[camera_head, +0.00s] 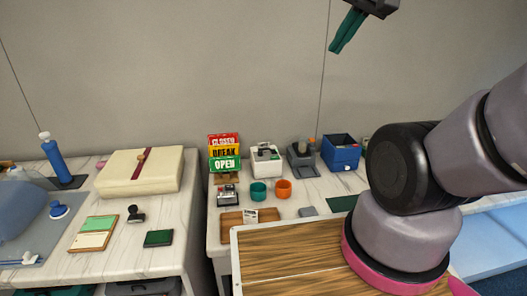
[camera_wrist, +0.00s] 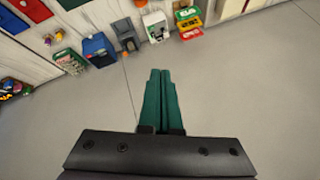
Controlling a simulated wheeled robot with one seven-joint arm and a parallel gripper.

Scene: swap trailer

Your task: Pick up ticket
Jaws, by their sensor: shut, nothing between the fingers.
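My gripper (camera_head: 347,32) is raised high at the top of the head view, well above the tables and in front of the wall. Its two green fingers are together and empty; they also show in the wrist view (camera_wrist: 160,75). A small white printed card (camera_head: 250,214), possibly the ticket, is at a wooden tray (camera_head: 231,222) on the middle table. It is too small to read. I cannot make out the ticket in the wrist view.
The middle table (camera_head: 315,187) holds a CLOSED/BREAK/OPEN sign (camera_head: 224,152), a white box (camera_head: 266,160), a teal cup (camera_head: 258,191), an orange cup (camera_head: 283,189) and a blue bin (camera_head: 341,152). The left table holds a cream box (camera_head: 140,171) and stamps. Air around my gripper is clear.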

